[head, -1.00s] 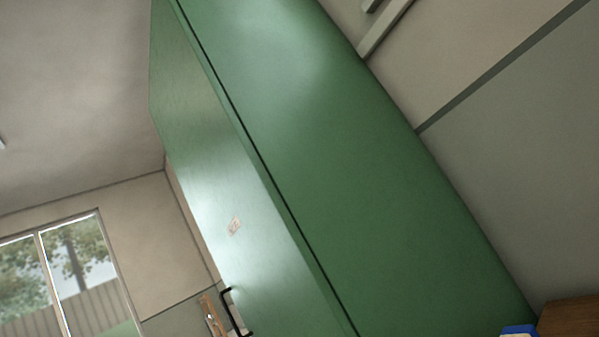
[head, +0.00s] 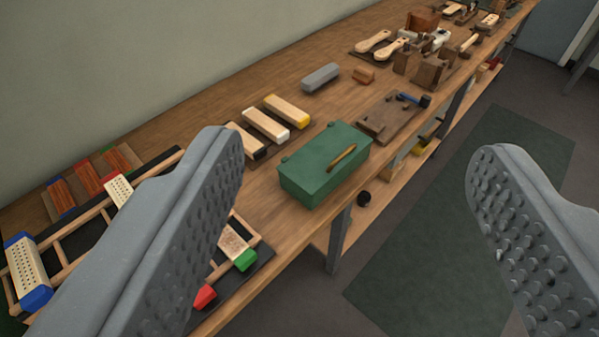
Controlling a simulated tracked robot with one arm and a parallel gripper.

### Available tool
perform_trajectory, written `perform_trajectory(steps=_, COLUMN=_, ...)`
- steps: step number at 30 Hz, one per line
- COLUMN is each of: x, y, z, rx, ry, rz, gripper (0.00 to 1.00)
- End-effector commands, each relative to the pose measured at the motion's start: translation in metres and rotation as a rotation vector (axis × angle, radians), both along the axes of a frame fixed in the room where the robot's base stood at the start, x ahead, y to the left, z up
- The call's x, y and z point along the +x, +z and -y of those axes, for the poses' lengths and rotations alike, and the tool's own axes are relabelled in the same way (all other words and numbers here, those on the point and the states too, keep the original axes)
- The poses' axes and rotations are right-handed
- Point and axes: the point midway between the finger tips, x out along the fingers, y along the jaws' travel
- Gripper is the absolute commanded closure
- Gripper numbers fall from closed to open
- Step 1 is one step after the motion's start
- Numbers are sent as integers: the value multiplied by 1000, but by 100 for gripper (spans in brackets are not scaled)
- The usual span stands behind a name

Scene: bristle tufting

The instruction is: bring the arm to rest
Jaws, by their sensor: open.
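My gripper (head: 360,170) shows in the head view as two grey fingers with studded inner pads. The fingers are wide apart and nothing is between them but the view of the bench and floor beyond. The left finger hides part of the bench's near left end and the wooden rack there. The right finger stands over the floor at the right.
A long wooden workbench (head: 222,97) runs from lower left to upper right along a wall. A green box (head: 320,165) with a handle, brush blocks (head: 265,125), a grey block (head: 320,77) and a rack (head: 62,255) stand on it. A dark green floor mat (head: 450,230) is clear.

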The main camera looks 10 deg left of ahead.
Motion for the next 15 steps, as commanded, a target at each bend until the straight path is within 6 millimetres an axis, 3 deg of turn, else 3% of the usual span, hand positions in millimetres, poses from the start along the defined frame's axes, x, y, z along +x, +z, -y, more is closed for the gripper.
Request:
perform_trajectory(steps=5, x=0, y=8, z=0, rx=-1, ry=1, rz=0, gripper=37)
perform_trajectory(steps=15, x=0, y=60, z=-1, rx=-1, ry=2, rz=0, gripper=37)
